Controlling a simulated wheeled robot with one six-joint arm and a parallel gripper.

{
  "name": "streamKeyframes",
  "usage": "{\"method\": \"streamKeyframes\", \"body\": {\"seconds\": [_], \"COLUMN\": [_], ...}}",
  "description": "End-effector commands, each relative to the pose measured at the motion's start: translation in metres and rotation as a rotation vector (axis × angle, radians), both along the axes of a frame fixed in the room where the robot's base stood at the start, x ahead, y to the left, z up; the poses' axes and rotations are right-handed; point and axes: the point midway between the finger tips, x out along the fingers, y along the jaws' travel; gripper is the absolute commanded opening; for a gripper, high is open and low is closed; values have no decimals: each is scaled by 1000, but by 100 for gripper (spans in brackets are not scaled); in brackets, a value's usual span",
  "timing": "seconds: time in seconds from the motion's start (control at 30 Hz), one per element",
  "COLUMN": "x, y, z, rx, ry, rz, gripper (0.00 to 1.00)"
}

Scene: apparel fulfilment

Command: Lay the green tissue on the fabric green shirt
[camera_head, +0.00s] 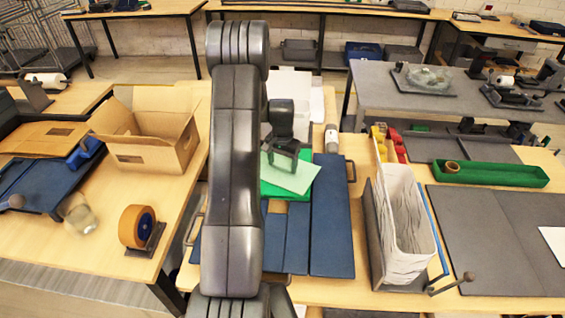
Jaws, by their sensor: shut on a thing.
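My gripper (284,153) is shut on a pale green sheet, the green tissue (295,175). The tissue is tilted and shows in front of and below the fingers. A brighter green folded piece, seemingly the green shirt (297,193), shows behind and below the tissue. It lies on blue boards (331,220) on the table. The tissue overlaps the shirt in the picture; I cannot tell whether they touch. My arm hides the left part of the shirt and boards.
An open cardboard box (150,150) and an orange tape roll (138,226) are on the left. A white patterned bin (405,225) stands right of the boards. A green tray (490,175) and grey panels (480,235) lie farther right.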

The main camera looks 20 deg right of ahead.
Motion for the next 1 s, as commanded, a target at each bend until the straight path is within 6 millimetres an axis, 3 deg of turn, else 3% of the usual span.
{"method": "streamKeyframes", "body": {"seconds": [0.03,0.07,0.13,0.17,0.57,0.67,1.0], "x": [0,0,0,0,0,1,1], "y": [0,0,0,0,0,0,0], "z": [-4,-2,-2,-1,5,19,89], "rx": [0,0,0,0,0,-2,-2], "ry": [0,0,0,0,-1,-4,-4], "rz": [0,0,0,0,0,0,0], "gripper": [50,77,91,93,93,93,93]}}
